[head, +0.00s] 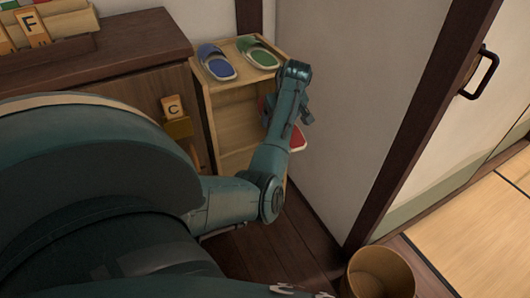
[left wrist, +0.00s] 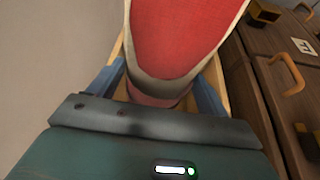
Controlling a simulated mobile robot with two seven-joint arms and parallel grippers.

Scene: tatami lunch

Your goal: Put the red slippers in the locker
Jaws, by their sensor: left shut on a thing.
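A red slipper with a pale edge fills the upper middle of the left wrist view (left wrist: 185,35), between the two blue fingers of my left gripper (left wrist: 157,92), which is shut on it. In the head view my left gripper (head: 304,112) is in front of the right side of a light wooden rack (head: 202,105). Part of a red slipper (head: 298,139) shows just below it. A small red patch (head: 262,106) shows left of the arm; I cannot tell whether it is another slipper.
A blue slipper (head: 217,62) and a green slipper (head: 259,53) lie on the rack's top. The white wall (head: 335,95) is close at the right of my gripper. A round bin (head: 380,272) stands at the bottom right. My left arm hides much of the cabinet front.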

